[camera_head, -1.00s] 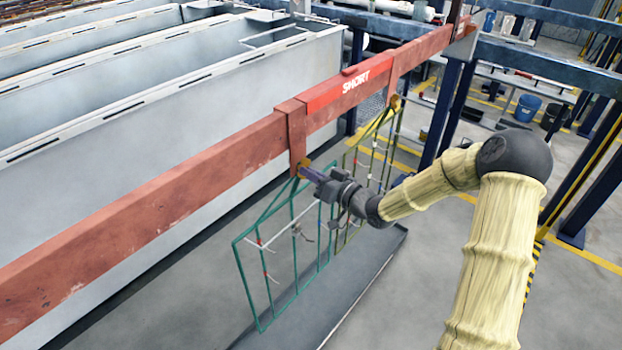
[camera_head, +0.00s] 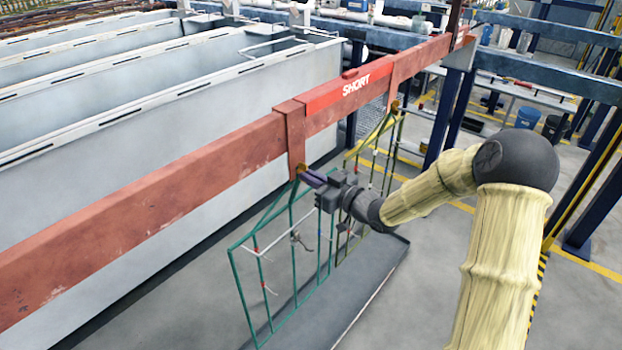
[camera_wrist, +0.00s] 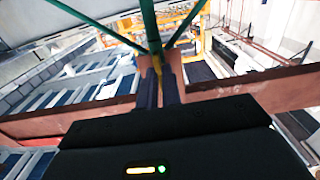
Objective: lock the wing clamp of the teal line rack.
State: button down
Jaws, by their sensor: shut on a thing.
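The teal line rack (camera_head: 241,291) hangs from the red beam (camera_head: 220,156) by the hanger nearer me. Its brass-coloured wing clamp (camera_head: 302,168) is at the foot of that hanger, mostly covered by my fingers. My gripper (camera_head: 308,175) reaches it from the right and is shut on the clamp. In the wrist view, a bit of the yellow clamp (camera_wrist: 155,68) shows between my two dark fingers (camera_wrist: 159,90), with teal rods (camera_wrist: 151,25) meeting just above it. I cannot tell the wing's exact angle.
A yellow-olive rack (camera_head: 347,225) hangs from the farther hanger, close behind my wrist. A red plate marked SHORT (camera_head: 352,90) lies along the beam. Long grey tanks (camera_head: 150,130) stand at the left. A grey tray (camera_head: 360,290) lies below the racks.

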jog(key=c, duration=1.6)
grip_release()
jog(key=shift+d, duration=0.15)
jog(key=v, duration=1.7)
jog(key=shift+s+d, duration=0.1)
jog(key=shift+s, duration=0.05)
jog(key=shift+f, duration=0.1)
